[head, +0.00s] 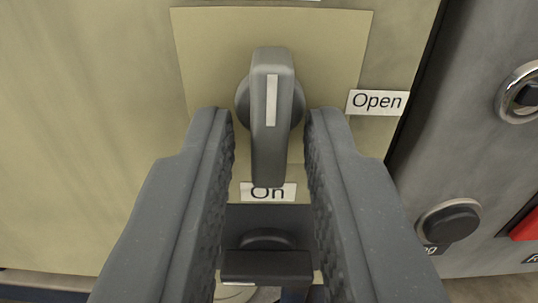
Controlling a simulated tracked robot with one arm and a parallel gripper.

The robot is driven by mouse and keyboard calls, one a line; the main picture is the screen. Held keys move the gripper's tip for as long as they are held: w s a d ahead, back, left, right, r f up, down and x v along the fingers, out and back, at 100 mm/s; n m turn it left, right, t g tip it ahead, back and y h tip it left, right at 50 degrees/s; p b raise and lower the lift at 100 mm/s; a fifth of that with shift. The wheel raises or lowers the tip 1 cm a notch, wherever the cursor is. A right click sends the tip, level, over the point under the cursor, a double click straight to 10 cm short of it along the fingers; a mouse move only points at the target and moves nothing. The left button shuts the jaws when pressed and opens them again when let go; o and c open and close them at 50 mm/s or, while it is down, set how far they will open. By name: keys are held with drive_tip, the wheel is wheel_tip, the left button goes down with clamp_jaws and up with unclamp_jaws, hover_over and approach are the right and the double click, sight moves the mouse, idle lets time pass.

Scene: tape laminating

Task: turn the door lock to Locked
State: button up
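A dark grey rotary knob (271,120) sits on a tan plate, with its long handle upright and a white mark on its upper part. An "Open" label (377,102) is to its right, and an "On" label (267,192) is just below the handle. A white label at the top edge is cut off and unreadable, and I see no "Locked" text. My gripper (270,118) is open and empty, with one ridged finger on each side of the handle. Gaps show between the handle and both fingers.
A grey panel on the right carries a chrome-ringed switch (522,95), a black round button (450,222) and a red part (527,224) at the edge. A dark gap separates it from the tan panel (85,120). A dark block (266,267) shows low between my fingers.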

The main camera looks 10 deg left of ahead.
drive_tip(key=shift+r, duration=0.1)
drive_tip(key=shift+s, duration=0.1)
drive_tip(key=s+d+b, duration=0.2)
drive_tip(key=s+b, duration=0.2)
drive_tip(key=s, duration=0.9)
drive_tip(key=shift+d, duration=0.35)
drive_tip(key=shift+s, duration=0.1)
drive_tip(key=s+a+f+m+g+h+b, duration=0.2)
drive_tip(key=s+a+f+b, duration=0.4)
drive_tip(key=s+a+f, duration=0.7)
drive_tip(key=s+a+h, duration=0.1)
drive_tip(key=s+a, duration=0.1)
drive_tip(key=a, duration=0.2)
drive_tip(key=shift+s+f, duration=0.2)
drive_tip(key=shift+s, duration=0.1)
